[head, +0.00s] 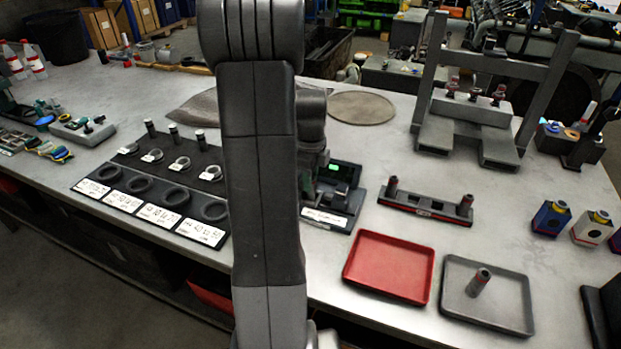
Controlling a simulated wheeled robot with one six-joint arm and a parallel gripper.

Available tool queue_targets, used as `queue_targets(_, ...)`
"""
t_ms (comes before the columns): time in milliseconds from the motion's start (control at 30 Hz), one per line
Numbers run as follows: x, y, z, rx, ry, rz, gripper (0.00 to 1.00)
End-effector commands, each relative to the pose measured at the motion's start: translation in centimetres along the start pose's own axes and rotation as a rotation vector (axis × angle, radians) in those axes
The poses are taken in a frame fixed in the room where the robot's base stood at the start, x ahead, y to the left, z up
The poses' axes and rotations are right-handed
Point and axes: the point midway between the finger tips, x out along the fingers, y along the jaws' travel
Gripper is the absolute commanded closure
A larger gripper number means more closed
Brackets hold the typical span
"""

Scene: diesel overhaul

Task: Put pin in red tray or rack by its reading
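The empty red tray (388,266) lies near the front edge, right of my arm. A grey tray beside it (512,312) holds one pin (478,283), standing a little tilted. The dark rack (428,203) behind the red tray holds a pin at its left end (391,188) and one at its right end (465,205); its middle looks free. A gauge with a small green display (342,168) stands just right of my arm, partly covered; its reading is too small to read. My gripper is mostly hidden behind my arm, and its fingers cannot be made out.
A steel frame fixture (482,109) at the back right carries several pins. Black mats with rings and white cards (152,188) lie left of my arm. Small boxes (550,218) stand at the right edge. A round brown mat (361,108) lies behind the gauge.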

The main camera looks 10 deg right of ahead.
Motion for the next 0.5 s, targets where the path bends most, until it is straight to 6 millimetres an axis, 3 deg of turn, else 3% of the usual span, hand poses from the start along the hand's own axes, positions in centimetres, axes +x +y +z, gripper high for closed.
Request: queue_targets(500,-2.0,-0.1,0.0,0.0,-0.001,-0.002,0.98)
